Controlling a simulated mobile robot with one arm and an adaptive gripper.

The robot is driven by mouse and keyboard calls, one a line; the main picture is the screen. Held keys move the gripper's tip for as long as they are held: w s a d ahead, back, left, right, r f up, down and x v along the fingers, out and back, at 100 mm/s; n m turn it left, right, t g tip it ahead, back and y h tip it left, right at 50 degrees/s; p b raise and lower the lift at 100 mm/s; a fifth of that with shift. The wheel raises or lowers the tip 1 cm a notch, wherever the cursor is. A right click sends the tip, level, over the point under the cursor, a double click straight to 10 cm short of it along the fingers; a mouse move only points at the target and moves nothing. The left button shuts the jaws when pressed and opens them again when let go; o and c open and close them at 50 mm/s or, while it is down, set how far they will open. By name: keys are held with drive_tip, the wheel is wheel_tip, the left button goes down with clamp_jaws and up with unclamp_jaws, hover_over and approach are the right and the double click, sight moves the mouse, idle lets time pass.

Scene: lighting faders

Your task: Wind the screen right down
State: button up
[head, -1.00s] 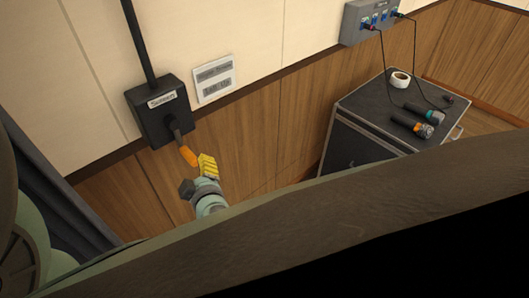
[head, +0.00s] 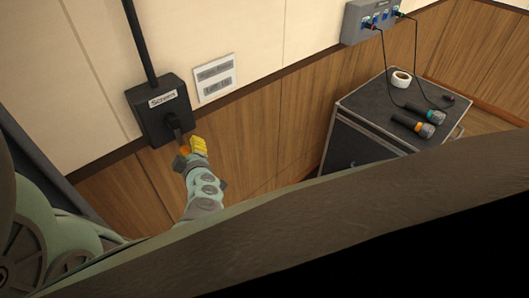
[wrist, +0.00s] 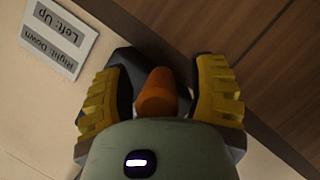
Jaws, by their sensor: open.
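The black winder box (head: 158,110) labelled "Screen" is fixed to the wall at upper left in the head view, with a dark pole rising from it. Its dark crank arm (head: 175,124) points down and ends in an orange handle (head: 184,150), mostly hidden by my gripper. My gripper (head: 192,147) is at the handle. In the wrist view the orange handle (wrist: 156,92) lies between my two open yellow-padded fingers, with a visible gap to the right finger. The box is mostly hidden there.
A wall sign (head: 214,78) beside the box reads "Right: Down, Left: Up" in the wrist view. A black case (head: 365,105) at right bears torch-like items (head: 412,124) and a white tape roll (head: 400,78). A socket panel (head: 370,20) with hanging cables is above it.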

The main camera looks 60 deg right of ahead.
drive_tip(key=shift+c, duration=0.2)
clamp_jaws()
idle(0.4)
